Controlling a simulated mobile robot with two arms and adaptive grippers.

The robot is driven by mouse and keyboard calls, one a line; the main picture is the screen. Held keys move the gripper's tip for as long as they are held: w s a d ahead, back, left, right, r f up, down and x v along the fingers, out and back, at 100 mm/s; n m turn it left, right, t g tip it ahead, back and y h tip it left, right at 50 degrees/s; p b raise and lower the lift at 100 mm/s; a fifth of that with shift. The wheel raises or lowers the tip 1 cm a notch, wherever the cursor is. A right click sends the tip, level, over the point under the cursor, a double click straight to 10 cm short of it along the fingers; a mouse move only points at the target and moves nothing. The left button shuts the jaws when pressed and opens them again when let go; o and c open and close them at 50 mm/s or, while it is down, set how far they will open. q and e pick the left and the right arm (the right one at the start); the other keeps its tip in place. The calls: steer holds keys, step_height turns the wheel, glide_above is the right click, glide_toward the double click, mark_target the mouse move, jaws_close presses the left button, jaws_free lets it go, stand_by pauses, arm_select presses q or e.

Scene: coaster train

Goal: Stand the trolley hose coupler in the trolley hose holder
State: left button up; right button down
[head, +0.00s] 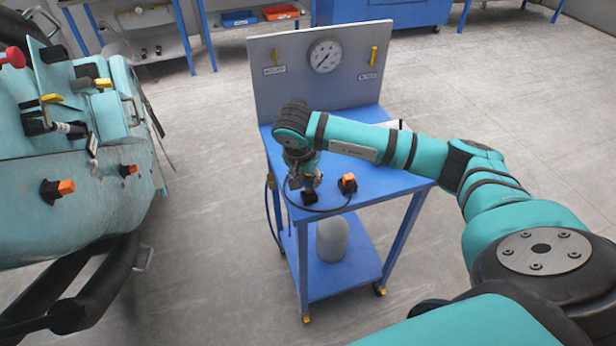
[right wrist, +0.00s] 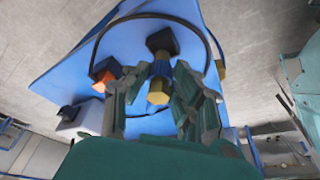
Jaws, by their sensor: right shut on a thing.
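My right gripper (head: 303,178) is low over the front left of the blue trolley top. In the right wrist view, its fingers (right wrist: 157,98) are closed around the trolley hose coupler (right wrist: 160,70), which has a brass end and a blue band. A black square block (right wrist: 162,40), seemingly the trolley hose holder, lies just beyond the coupler; it also shows below the gripper in the head view (head: 309,196). The coupler lines up with the block, but I cannot tell whether it is seated in it. My left gripper is not in view.
A black hose (right wrist: 140,17) loops over the trolley top (head: 380,180). A black block with an orange cap (head: 347,183) stands right of the gripper. A grey panel with a gauge (head: 325,56) rises behind. A teal machine (head: 75,180) stands at left, with open floor between.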

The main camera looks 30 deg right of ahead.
steer(key=shift+f+b, duration=1.2)
steer(key=shift+f, duration=0.1)
steer(key=c, duration=1)
jaws_free()
steer(key=v, duration=1.2)
